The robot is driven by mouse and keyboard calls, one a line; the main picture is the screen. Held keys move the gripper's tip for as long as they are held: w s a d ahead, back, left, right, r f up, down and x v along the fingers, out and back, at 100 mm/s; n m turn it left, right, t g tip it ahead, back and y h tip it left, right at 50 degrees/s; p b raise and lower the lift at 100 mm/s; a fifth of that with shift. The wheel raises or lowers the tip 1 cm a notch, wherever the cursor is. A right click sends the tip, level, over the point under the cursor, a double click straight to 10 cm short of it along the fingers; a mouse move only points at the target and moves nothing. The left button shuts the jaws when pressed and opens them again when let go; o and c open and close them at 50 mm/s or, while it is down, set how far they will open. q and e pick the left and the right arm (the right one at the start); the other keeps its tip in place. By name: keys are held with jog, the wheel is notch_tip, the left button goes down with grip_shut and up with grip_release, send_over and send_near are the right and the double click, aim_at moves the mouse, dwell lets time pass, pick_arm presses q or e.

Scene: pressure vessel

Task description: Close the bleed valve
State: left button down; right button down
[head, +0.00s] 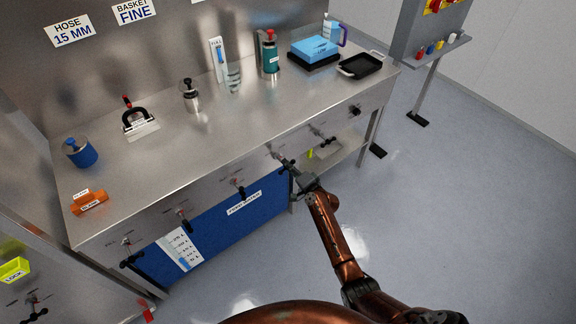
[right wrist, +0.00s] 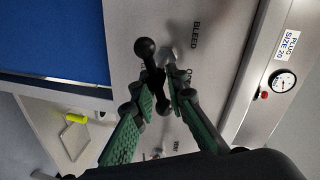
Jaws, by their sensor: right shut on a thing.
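The bleed valve's black bar handle (right wrist: 145,49) with a ball end shows in the right wrist view, in front of the grey panel and beside the label BLEED (right wrist: 195,34). My right gripper (right wrist: 161,86) has its green-padded fingers on either side of the handle and is shut on it. In the head view my right gripper (head: 291,168) is at the bench's front panel, right of the blue section, and hides most of this valve. My left gripper is not in view.
The steel bench (head: 200,160) carries a blue cup (head: 82,154), an orange holder (head: 90,202) and a black tray (head: 360,66). Other valve handles line its front, including one close right (head: 328,141). A gauge (right wrist: 284,81) is on the panel. The floor in front is clear.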

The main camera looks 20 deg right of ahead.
jog(key=shift+s+d+f+m+g, duration=0.1)
jog(key=shift+d+f+m+g, duration=0.3)
jog(key=shift+m, duration=0.7)
jog(key=shift+f+y, duration=0.1)
jog(key=shift+y, duration=0.2)
jog(key=shift+s+f+m, duration=0.1)
jog(key=shift+f+m, duration=0.05)
jog(key=shift+m, duration=0.25)
jog(key=c, duration=2.1)
grip_release()
jog(key=shift+o, duration=0.4)
jog(key=shift+a, duration=0.15)
jog(key=shift+a+r, duration=0.1)
jog(key=shift+r, duration=0.15)
jog(key=v, duration=1.1)
jog(key=shift+s+d, duration=0.25)
jog(key=shift+s, duration=0.1)
